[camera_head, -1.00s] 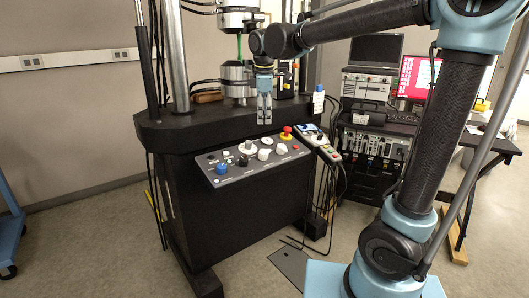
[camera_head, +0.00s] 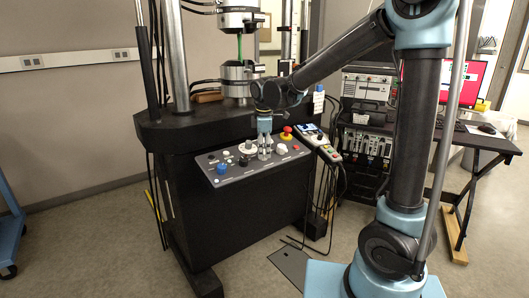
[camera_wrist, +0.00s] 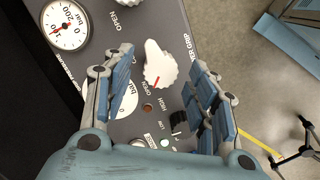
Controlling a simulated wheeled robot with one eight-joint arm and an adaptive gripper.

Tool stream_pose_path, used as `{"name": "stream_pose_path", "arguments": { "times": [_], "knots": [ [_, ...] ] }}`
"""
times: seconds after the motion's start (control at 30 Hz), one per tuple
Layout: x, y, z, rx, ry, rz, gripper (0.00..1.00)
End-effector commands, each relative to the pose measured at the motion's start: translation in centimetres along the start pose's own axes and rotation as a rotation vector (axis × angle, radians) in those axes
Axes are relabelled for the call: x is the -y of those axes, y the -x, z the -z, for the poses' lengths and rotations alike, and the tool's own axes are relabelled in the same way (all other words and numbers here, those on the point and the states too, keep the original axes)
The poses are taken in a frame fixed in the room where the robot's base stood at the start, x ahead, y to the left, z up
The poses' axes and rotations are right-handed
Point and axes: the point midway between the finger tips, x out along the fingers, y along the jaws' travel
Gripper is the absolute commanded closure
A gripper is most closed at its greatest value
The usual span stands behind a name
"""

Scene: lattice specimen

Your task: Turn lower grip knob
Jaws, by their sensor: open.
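A white pointer knob (camera_wrist: 158,66) with a red mark sits on the grey control panel (camera_wrist: 205,22) in the wrist view. The panel print beside it ends in "ER GRIP"; its start is hidden. My gripper (camera_wrist: 161,62) is open, with one finger on each side of this knob and visible gaps to it. In the head view my gripper (camera_head: 265,150) points down at the middle of the panel and hides most of that knob. A second white knob (camera_head: 281,149) stands to its right. Whether the fingers are down at knob height is unclear.
A round gauge (camera_wrist: 66,25) and a partly hidden second dial lie left of the knob in the wrist view. A red emergency button (camera_head: 287,130) on yellow and a handheld controller (camera_head: 328,150) are to the right. A blue knob (camera_head: 222,168) sits at the panel's left.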

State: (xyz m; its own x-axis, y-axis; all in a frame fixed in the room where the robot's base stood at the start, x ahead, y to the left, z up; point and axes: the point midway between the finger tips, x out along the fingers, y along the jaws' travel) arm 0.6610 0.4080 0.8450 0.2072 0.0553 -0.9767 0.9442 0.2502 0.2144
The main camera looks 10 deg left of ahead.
Motion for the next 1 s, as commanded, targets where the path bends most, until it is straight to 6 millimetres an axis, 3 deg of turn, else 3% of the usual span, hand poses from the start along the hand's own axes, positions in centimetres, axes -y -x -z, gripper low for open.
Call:
{"name": "stream_pose_path", "arguments": {
  "times": [0.2,0.5,0.57,0.7,1.0],
  "knots": [
    [0.0,-1.5,0.0,0.000,0.000,0.000,0.47],
    [0.0,-1.7,0.0,0.000,0.000,0.000,0.47],
    [0.0,-1.7,0.0,0.000,0.000,0.000,0.59],
    [0.0,-1.7,0.0,0.000,0.000,0.000,0.90],
    [0.0,-1.6,0.0,0.000,-0.012,0.001,0.92]
  ]
}}
